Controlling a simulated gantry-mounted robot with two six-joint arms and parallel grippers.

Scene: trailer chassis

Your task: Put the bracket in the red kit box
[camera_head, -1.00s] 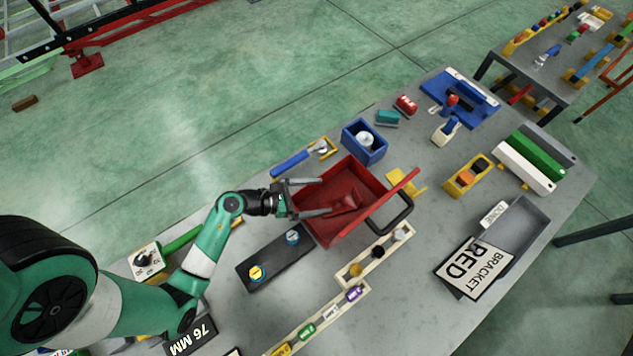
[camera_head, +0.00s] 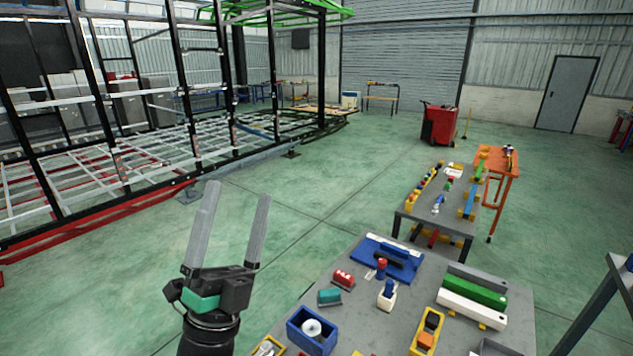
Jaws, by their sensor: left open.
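My left gripper (camera_head: 236,192) is raised at the lower left of the head view. Its two long grey fingers point up and stand apart, with nothing between them. The red kit box and the bracket are not in view now; the near part of the workbench (camera_head: 462,268) lies below the picture's edge. The rim of a grey tray (camera_head: 490,347) just shows at the bottom. My right gripper is not in view.
On the bench stand a blue bin (camera_head: 312,332) with a white roll, a blue board (camera_head: 390,258), a yellow holder (camera_head: 426,332) and green and white bars (camera_head: 472,292). A second table (camera_head: 440,205) is behind. A trailer frame (camera_head: 130,150) fills the left; open floor lies between.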

